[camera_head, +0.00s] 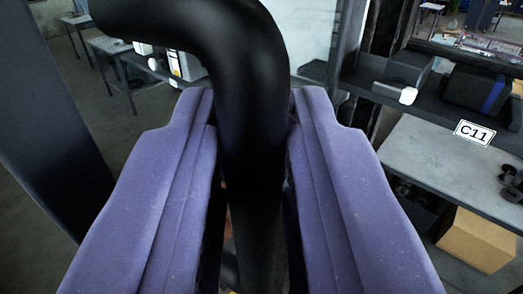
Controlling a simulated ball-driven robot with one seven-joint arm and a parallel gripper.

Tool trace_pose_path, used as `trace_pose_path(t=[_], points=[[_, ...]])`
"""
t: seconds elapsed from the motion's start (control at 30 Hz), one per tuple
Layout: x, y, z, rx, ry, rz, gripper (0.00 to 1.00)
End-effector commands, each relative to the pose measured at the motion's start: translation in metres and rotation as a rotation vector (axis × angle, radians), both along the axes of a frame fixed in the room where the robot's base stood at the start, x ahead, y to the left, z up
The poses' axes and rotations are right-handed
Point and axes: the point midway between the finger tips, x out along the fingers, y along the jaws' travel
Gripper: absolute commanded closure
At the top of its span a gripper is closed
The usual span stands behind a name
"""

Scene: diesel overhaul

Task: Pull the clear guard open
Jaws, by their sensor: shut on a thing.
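My gripper (252,115) has two purple padded fingers, one on each side of a thick black curved bar (252,60). It is shut on this bar, which looks like a handle. The bar runs up between the fingers and bends to the upper left, out of the picture's top. A pale, see-through panel (308,40) shows behind the bar at the top; I cannot tell for certain that it is the clear guard. The lower end of the bar is partly hidden between the fingers.
A dark upright post (45,130) stands close at the left. At the right, a grey bench (440,165) has a C11 label (474,133) above it and a cardboard box (478,240) below. Tables (118,50) stand far back left, with open floor around them.

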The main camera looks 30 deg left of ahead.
Motion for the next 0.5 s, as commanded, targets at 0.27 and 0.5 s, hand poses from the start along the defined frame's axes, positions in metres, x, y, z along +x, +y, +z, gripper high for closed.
trace_pose_path(t=[0.27, 0.5], points=[[0.0001, -0.003, 0.0026, 0.001, -0.005, 0.011, 1.0], [0.0, -0.0026, 0.0032, 0.002, -0.007, 0.01, 0.72]])
